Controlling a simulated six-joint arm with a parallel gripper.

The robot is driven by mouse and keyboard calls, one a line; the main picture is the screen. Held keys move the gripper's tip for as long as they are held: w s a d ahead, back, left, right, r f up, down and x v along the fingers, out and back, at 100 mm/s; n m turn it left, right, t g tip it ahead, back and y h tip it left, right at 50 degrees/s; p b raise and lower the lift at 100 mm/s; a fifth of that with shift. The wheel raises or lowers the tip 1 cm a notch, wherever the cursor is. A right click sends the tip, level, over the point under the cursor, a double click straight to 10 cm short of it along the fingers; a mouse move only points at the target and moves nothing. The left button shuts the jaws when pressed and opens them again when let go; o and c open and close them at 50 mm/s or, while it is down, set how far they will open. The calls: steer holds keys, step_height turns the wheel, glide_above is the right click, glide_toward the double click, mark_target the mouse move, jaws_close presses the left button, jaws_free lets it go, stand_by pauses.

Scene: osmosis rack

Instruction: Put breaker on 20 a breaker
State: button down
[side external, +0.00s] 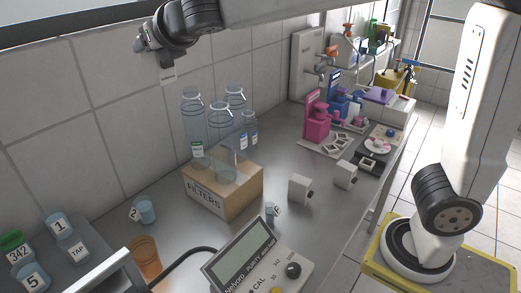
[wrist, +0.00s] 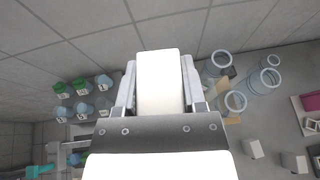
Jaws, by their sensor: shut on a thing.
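My gripper (side external: 164,62) is high at the upper left of the side view, in front of the tiled wall and above the bench. In the wrist view my gripper (wrist: 158,75) is shut on a white block, the breaker (wrist: 158,95), whose face fills the space between the fingers. In the side view the held breaker (side external: 168,75) is pale and hard to see against the wall. Two similar white blocks stand apart on the bench, a nearer one (side external: 300,188) and a farther one (side external: 346,175). I cannot read a 20 A marking on any block.
Labelled cups (side external: 72,250) sit on a raised shelf at lower left. A purity meter (side external: 255,262) is in front. Pink and blue devices (side external: 318,122) stand farther back.

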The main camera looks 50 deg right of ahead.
steer(key=s+d+m+g+h, duration=0.35)
steer(key=d+m+h, duration=0.2)
steer(key=d, duration=0.85)
steer(key=s+d+m+g+h, duration=0.35)
steer(key=d+m+h, duration=0.2)
steer(key=d, duration=0.95)
steer(key=s+d+m+g, duration=0.5)
steer(key=s+d+g, duration=0.15)
steer(key=s, duration=0.35)
steer(key=s+d+m+g, duration=0.5)
steer(key=s+d, duration=0.2)
steer(key=s, duration=0.3)
step_height(320, 180, down, 26)
steer(key=shift+w+d, duration=0.15)
steer(key=shift+w, duration=0.3)
steer(key=shift+f, duration=0.1)
steer(key=shift+f, duration=2.1)
